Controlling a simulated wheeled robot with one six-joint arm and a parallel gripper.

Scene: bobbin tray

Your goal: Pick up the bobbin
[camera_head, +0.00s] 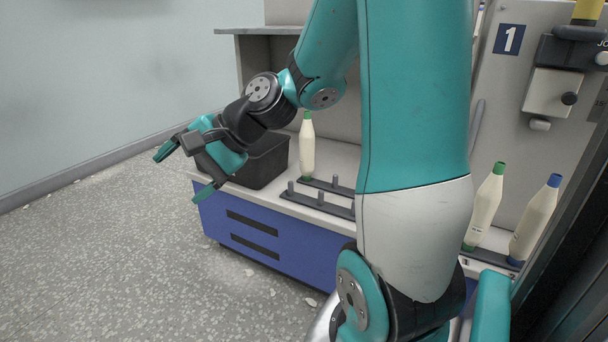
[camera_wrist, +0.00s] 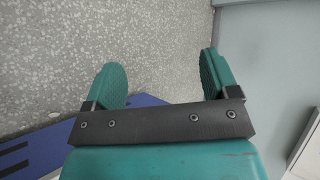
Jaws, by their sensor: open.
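A cream bobbin with a green top (camera_head: 307,146) stands upright on a dark peg rail on the shelf, to the right of the black bin. Two more cream bobbins stand tilted at the right, one with a green top (camera_head: 484,206) and one with a blue top (camera_head: 536,220). My gripper (camera_head: 181,174) is open and empty, held out over the left end of the shelf, left of the bobbins. In the wrist view its fingers (camera_wrist: 161,80) are apart with only floor and the blue cabinet's corner beyond them. No bobbin shows in the wrist view.
A black bin (camera_head: 262,163) sits on the white shelf top behind my gripper. Rails with empty pegs (camera_head: 318,203) lie in front of the standing bobbin. The blue cabinet (camera_head: 262,232) is below.

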